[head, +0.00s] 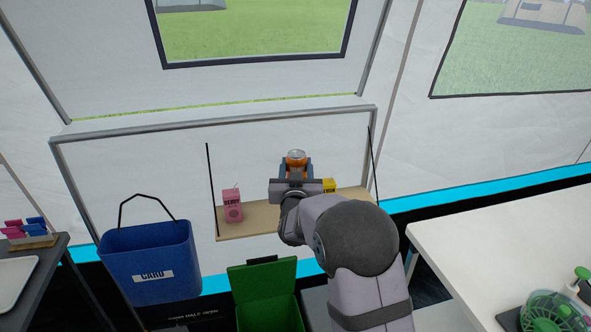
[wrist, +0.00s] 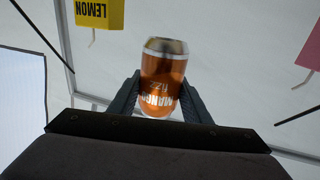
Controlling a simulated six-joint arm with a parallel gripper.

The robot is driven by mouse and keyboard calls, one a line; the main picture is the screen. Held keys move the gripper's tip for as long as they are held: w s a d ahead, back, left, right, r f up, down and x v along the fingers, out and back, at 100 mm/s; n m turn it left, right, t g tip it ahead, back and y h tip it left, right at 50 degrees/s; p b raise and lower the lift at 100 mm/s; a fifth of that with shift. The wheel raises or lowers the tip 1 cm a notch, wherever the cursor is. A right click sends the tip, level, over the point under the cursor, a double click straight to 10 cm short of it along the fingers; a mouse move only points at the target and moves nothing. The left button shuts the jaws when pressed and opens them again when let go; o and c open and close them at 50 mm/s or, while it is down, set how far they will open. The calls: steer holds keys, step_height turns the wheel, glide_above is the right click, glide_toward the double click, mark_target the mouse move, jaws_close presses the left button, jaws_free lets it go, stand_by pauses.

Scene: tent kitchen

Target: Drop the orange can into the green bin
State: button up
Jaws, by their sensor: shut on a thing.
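The orange can (head: 296,163) is held between the fingers of my gripper (head: 296,174), above the hanging wooden shelf. In the wrist view the can (wrist: 162,75) sits between the two dark fingers (wrist: 158,98), its lettering showing. The green bin (head: 266,300) stands below the shelf, in front of it, at the bottom of the head view. Its lid is raised at the back. My gripper is above and to the right of the bin, and farther back. The bin's inside is only partly visible.
A pink carton (head: 232,206) and a partly hidden yellow carton (head: 329,185) are on the shelf (head: 250,225). A blue bin (head: 150,262) labelled CARD hangs to the left. A white counter (head: 500,235) is at right, a dark table (head: 45,270) at left.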

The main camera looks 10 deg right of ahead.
steer(key=shift+s+f+b, duration=0.3)
steer(key=shift+f+b, duration=0.4)
steer(key=shift+b, duration=0.1)
steer(key=s+d+f+m+g+h+b, duration=0.3)
steer(key=s+f+b, duration=0.4)
steer(key=s+b, duration=0.9)
steer(key=w+a+f+n+t+y+b, duration=0.1)
steer(key=a+f+b, duration=0.3)
steer(key=f+b, duration=0.4)
steer(key=w+a+f+n+t+y+b, duration=0.1)
steer(key=a+f+b, duration=0.3)
steer(key=f, duration=1.6)
steer(key=w+a+f+n+t+y+b, duration=0.1)
steer(key=w+a+f+b, duration=0.2)
steer(key=f+b, duration=1)
steer(key=shift+a+f+y, duration=0.3)
steer(key=shift+a+f, duration=0.45)
steer(key=shift+a, duration=0.3)
steer(key=o, duration=1.1)
steer(key=shift+s, duration=0.15)
